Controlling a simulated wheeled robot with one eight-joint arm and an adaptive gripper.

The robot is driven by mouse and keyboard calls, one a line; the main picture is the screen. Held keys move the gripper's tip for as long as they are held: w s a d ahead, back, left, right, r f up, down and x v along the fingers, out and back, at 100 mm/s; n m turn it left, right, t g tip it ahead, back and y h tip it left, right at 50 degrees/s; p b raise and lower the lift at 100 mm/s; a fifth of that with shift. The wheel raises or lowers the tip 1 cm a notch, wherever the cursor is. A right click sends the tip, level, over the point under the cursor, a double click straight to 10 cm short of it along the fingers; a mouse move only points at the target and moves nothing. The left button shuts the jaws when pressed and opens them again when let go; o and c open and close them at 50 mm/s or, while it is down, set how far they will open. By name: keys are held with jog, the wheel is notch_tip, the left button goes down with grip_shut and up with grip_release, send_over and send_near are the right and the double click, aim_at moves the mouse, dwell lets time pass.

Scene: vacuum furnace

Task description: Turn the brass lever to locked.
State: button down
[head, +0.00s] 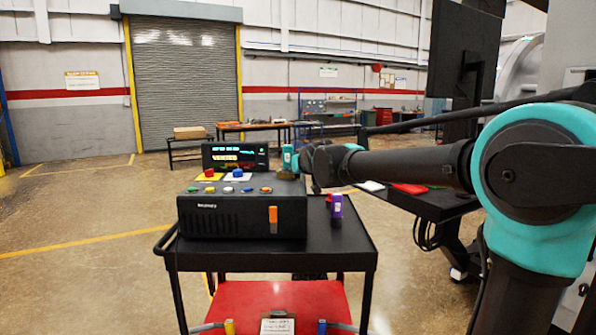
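A black control box (240,222) sits on the black top of a cart. A small brownish, brass-coloured part (287,175) shows at the back right of the box's top; it may be the brass lever, but its position marking is too small to read. The end of my arm with my gripper (294,165) reaches in from the right, close above and beside that part. The fingers are too small and dark to make out, and I cannot tell whether they touch it.
The box carries several coloured buttons and an orange switch (273,215) on its front. A lit display (235,156) stands behind it. A purple item (336,205) stands on the cart top (335,250) right of the box. A dark table with a monitor (463,55) is at right.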

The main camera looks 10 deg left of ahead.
jog(key=shift+s+a+m+t+h, duration=0.25)
jog(key=shift+a+m+h, duration=0.25)
jog(key=shift+m+h, duration=0.4)
jog(key=shift+s+a+m+t+h, duration=0.2)
jog(key=shift+a+m+h, duration=0.3)
jog(key=shift+m+h, duration=0.4)
jog(key=shift+s+a+h, duration=0.1)
jog(key=shift+h, duration=0.4)
jog(key=c, duration=1.5)
grip_release()
jog(key=shift+o, duration=0.2)
jog(key=v, duration=1.2)
